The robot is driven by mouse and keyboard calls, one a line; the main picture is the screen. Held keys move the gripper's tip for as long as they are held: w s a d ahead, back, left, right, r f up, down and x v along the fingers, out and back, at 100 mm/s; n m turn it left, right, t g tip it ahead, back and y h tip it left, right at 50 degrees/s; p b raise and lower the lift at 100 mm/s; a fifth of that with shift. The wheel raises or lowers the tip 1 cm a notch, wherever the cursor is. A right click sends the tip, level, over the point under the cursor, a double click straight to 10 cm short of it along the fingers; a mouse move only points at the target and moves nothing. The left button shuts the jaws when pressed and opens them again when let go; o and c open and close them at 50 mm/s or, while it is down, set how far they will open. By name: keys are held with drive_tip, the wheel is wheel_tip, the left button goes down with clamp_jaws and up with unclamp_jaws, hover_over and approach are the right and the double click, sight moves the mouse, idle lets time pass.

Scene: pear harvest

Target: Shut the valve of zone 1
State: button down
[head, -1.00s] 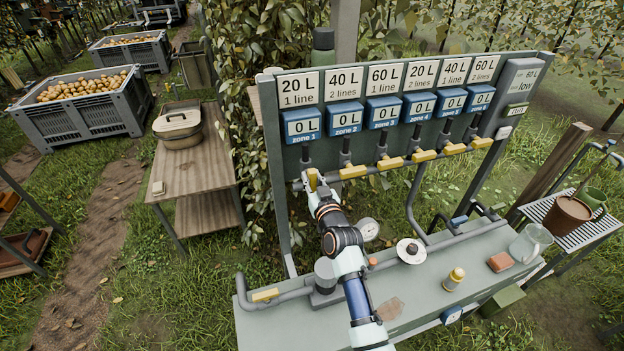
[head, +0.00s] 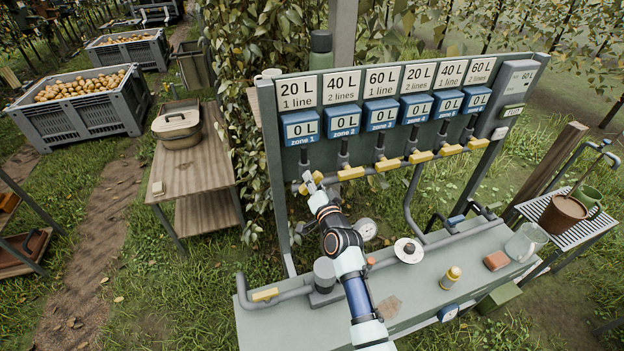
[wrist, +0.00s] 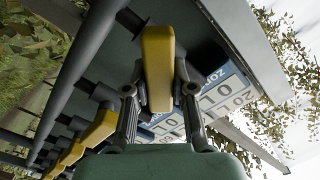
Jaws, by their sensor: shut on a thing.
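My gripper (head: 314,183) is at the zone 1 valve, under the blue zone 1 meter (head: 300,127), which reads 0 L. In the wrist view its two fingers (wrist: 160,100) are shut on the yellow valve handle (wrist: 158,60), one on each side. In the head view the zone 1 handle (head: 303,188) is partly hidden by the fingers. I cannot tell its exact angle to the pipe.
A gauge (head: 365,229) is close to my arm. A wooden table (head: 195,165) stands left.

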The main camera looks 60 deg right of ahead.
drive_tip(key=m+p, duration=0.1)
drive_tip(key=m, duration=0.3)
drive_tip(key=shift+f+m, duration=0.1)
drive_tip(key=shift+m, duration=0.2)
drive_tip(key=m, duration=0.4)
drive_tip(key=shift+d+f+p, duration=0.1)
drive_tip(key=shift+f+p, duration=0.1)
drive_tip(key=shift+p, duration=0.15)
drive_tip(key=shift+s+m, duration=0.1)
drive_tip(key=shift+m, duration=0.2)
drive_tip(key=c, duration=1)
unclamp_jaws()
drive_tip(key=shift+o, duration=0.2)
drive_tip(key=v, duration=1.2)
